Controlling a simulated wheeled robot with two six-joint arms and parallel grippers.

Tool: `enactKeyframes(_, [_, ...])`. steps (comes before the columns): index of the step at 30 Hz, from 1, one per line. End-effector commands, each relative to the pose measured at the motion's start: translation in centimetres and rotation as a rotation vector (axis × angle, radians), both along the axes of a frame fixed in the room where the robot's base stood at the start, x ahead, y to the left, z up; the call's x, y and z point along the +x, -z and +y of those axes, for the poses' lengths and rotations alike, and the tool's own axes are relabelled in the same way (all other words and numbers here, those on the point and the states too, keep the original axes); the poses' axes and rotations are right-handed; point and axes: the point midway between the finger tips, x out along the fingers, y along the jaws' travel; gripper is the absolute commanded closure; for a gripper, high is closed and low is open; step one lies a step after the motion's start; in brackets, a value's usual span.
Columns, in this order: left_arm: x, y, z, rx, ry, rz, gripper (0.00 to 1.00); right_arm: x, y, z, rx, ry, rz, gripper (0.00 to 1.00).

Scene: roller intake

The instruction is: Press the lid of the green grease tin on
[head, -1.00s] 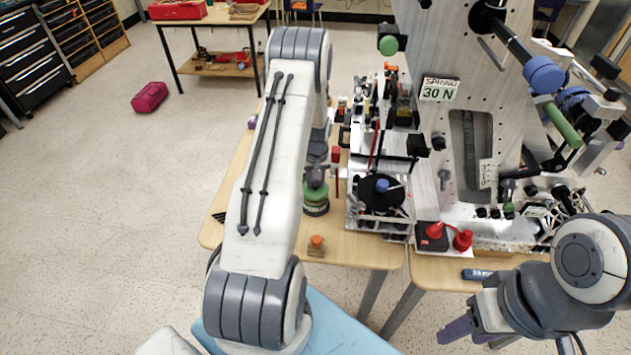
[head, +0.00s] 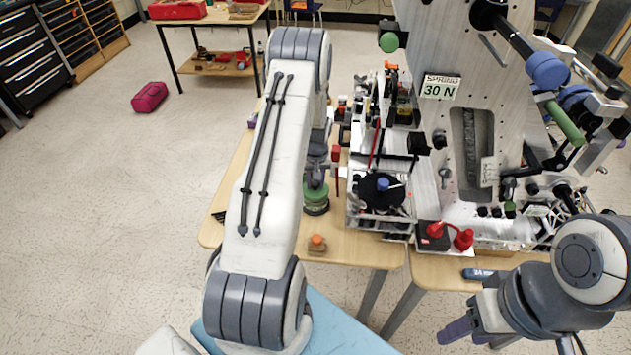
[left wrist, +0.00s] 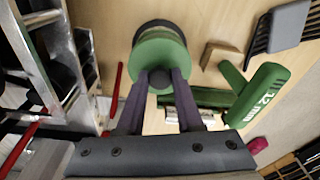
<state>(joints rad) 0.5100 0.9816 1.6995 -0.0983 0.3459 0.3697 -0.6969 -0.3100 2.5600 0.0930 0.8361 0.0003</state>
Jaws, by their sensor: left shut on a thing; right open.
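The green grease tin (head: 316,206) stands on the wooden table below my left gripper (head: 316,168). Its round green lid (left wrist: 160,52) fills the top middle of the left wrist view, with a dark band behind its rim. My left gripper's dark fingers (left wrist: 159,82) are shut on the small dark knob (left wrist: 157,77) of the lid. The lid sits at the top of the tin; whether it is fully seated I cannot tell. My right gripper (head: 468,338) is open and empty at the lower right, away from the tin and partly cut by the frame edge.
A metal fixture with a black disc (head: 381,190) stands close right of the tin. An orange-topped block (head: 317,243) lies in front of it. A green "12 mm" tool (left wrist: 256,95) lies nearby. A tall metal panel (head: 440,130) rises at the right.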

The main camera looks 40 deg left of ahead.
Motion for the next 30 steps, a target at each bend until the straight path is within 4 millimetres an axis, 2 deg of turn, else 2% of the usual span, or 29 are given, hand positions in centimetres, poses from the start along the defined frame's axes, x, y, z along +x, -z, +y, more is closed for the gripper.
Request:
enactKeyframes(7, [0.02,0.83,0.01,0.001,0.000,-0.001,1.00,0.00,0.69,0.00,0.000,0.000,0.000,0.50])
enactKeyframes(30, [0.00,0.83,-0.01,0.000,-0.005,0.000,1.00,0.00,0.81,0.00,0.000,0.000,0.000,0.50])
